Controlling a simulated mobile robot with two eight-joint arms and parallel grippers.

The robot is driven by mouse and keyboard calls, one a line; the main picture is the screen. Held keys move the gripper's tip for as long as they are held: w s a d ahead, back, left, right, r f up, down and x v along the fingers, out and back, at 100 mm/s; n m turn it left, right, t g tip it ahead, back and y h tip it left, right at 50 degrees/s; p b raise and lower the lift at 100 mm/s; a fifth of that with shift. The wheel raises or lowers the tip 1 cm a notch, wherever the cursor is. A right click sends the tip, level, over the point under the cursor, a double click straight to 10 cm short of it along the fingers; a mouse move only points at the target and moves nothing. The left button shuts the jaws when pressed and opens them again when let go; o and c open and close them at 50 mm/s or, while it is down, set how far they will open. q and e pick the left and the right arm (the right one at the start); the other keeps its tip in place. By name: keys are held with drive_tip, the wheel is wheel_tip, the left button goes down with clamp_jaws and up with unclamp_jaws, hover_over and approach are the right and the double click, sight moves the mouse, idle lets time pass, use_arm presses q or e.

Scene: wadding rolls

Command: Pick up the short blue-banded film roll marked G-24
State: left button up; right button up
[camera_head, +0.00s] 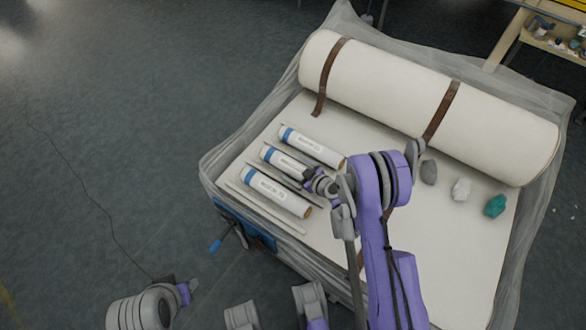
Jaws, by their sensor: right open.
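Three white film rolls with blue bands at their left ends lie side by side on the pale bed: a far one (313,147), a middle one (285,161) and a near one (277,192). Their labels are too small to read, so I cannot tell which is marked G-24. My right gripper (311,178) is open at the right end of the middle roll and hides that end. I cannot tell whether it touches the roll.
A large cream roll (420,98) with brown straps lies along the back of the bed. Grey (429,172), white (461,189) and teal (495,206) lumps lie at the right. Thin rods separate the film rolls. Clear wrap drapes the bed's edges.

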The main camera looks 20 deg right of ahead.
clamp_jaws()
idle(0.5)
drive_tip(key=shift+r, duration=0.15)
